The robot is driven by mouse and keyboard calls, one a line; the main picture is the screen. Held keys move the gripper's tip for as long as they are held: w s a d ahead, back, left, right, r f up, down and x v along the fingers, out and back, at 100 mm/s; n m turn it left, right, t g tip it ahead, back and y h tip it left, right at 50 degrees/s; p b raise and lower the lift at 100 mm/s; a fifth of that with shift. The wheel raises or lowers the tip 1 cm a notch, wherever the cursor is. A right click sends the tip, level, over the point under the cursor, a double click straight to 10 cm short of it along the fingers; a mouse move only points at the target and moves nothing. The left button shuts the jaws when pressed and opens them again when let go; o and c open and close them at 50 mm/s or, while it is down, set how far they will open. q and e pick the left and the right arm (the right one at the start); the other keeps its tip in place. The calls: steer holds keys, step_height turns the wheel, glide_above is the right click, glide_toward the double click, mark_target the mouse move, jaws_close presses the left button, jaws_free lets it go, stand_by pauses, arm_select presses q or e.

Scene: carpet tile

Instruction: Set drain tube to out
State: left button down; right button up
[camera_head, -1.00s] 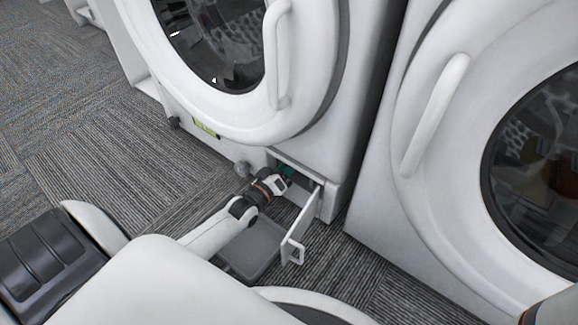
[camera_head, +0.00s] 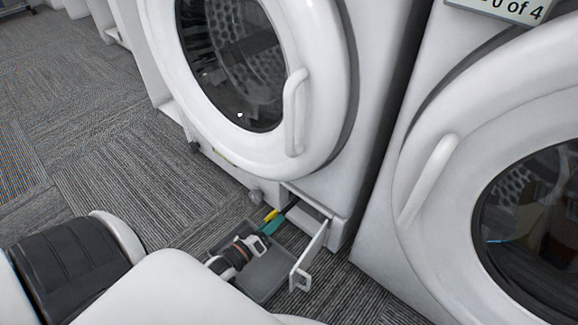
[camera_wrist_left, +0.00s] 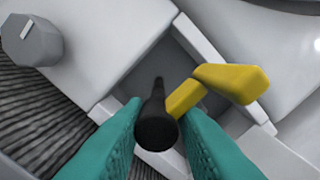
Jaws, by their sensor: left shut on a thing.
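The drain tube (camera_wrist_left: 154,125) is black with a rounded end. It shows between the teal fingers of my left gripper (camera_wrist_left: 158,128) in the left wrist view. A yellow part (camera_wrist_left: 225,84) sticks up beside the tube, and it also shows in the head view (camera_head: 271,215). In the head view my left gripper (camera_head: 268,227) is shut on the tube, just in front of the open compartment (camera_head: 308,213) at the washer's lower corner. The tube's far end runs back toward the compartment. My right gripper is not in view.
The compartment's white flap door (camera_head: 309,258) stands open to the right of my gripper. A grey knob (camera_head: 255,197) sits left of the opening. Another washer (camera_head: 420,230) stands at the right.

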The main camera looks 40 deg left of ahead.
arm_select(q)
steer(key=shift+s+a+f, duration=0.1)
steer(key=shift+s+a, duration=0.05)
steer(key=shift+s, duration=0.4)
steer(key=shift+s+a+f, duration=0.1)
steer(key=shift+s+a, duration=0.05)
steer(key=shift+s, duration=0.35)
steer(key=c, duration=1.3)
jaws_free()
steer(key=shift+o, duration=0.2)
steer(key=shift+r, duration=0.1)
